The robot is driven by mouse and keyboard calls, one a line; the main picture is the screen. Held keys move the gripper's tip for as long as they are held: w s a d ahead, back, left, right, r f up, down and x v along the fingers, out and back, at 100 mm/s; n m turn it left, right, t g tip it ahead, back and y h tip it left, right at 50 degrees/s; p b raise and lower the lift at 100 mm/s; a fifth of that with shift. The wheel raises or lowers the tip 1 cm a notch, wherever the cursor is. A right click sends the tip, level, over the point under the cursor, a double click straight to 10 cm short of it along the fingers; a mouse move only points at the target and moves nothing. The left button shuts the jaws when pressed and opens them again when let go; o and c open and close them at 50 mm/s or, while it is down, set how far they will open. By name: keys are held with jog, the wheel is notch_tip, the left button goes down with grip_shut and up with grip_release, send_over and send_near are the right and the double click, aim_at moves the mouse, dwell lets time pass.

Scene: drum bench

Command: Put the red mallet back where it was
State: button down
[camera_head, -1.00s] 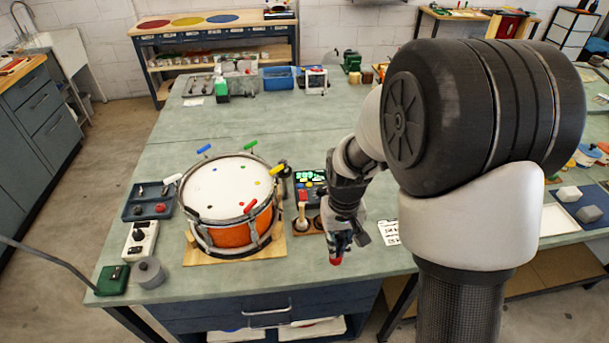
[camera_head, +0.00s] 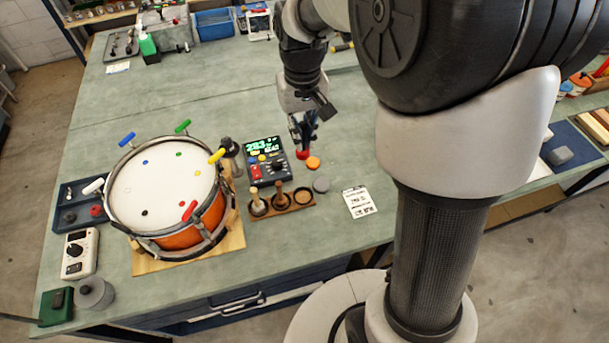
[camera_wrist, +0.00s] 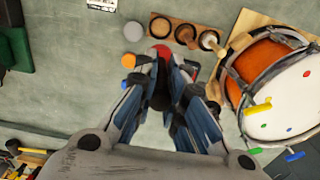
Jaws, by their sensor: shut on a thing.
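My gripper (camera_head: 303,140) is shut on the red mallet (camera_head: 303,154), whose round red head shows below the fingers. The red head also shows between the fingertips in the wrist view (camera_wrist: 163,50). The handle is mostly hidden by the fingers. The gripper is beyond the wooden rack (camera_head: 292,204), to the right of the black control box (camera_head: 266,160). The rack has a row of round places. A cream mallet (camera_head: 257,198) and a brown mallet (camera_head: 281,196) stand upright in two; the right-hand place (camera_head: 303,197) is empty.
An orange disc (camera_head: 313,163) and a grey disc (camera_head: 321,184) lie close to the gripper and rack. The drum (camera_head: 165,195) stands left of the rack on a wooden board. A printed card (camera_head: 358,201) lies to the right.

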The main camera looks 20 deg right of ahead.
notch_tip(320, 180, down, 19)
jog(key=b, duration=0.6)
jog(key=shift+f, duration=0.2)
jog(key=shift+f, duration=0.15)
jog(key=c, duration=1.7)
grip_release()
jog(key=shift+o, duration=0.2)
